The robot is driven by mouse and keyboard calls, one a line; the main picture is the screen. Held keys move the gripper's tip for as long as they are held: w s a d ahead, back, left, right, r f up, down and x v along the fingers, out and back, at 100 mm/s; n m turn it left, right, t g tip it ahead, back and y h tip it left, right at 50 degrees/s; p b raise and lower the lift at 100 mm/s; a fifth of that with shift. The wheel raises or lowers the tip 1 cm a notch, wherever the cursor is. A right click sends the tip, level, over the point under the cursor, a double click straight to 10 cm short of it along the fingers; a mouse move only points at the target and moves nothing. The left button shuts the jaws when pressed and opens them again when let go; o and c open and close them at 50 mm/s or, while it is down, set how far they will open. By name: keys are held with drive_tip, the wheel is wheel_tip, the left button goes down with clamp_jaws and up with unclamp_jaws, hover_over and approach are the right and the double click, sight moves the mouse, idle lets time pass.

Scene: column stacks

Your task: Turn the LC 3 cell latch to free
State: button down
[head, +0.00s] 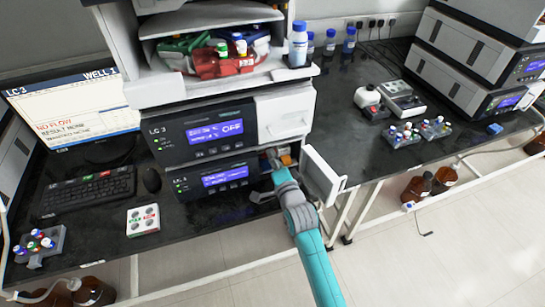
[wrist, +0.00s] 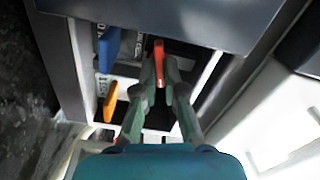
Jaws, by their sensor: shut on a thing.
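The lower LC 3 unit (head: 220,181) has an open bay at its right end, with its white door (head: 323,176) swung out. In the wrist view the bay holds a red lever (wrist: 158,49), a blue lever (wrist: 109,47) and an orange lever (wrist: 110,102). My gripper (wrist: 163,80) is shut on the red lever, which sticks out past the fingertips. In the head view my gripper (head: 279,168) reaches into the bay and its fingers are partly hidden. I cannot read which lever is the cell latch or its exact setting.
The upper LC 3 unit (head: 210,130) sits directly above the bay. The open door stands close to the right of my arm. A keyboard (head: 88,192), a mouse (head: 151,180) and a white vial block (head: 143,220) lie on the bench at left. Bench space right of the door is mostly clear.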

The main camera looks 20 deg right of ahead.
drive_tip(key=shift+f+m, duration=0.1)
drive_tip(key=shift+m, duration=1.5)
drive_tip(key=c, duration=1.3)
unclamp_jaws()
drive_tip(key=shift+o, duration=0.2)
drive_tip(key=s, duration=1.2)
drive_tip(key=shift+s+f, duration=0.1)
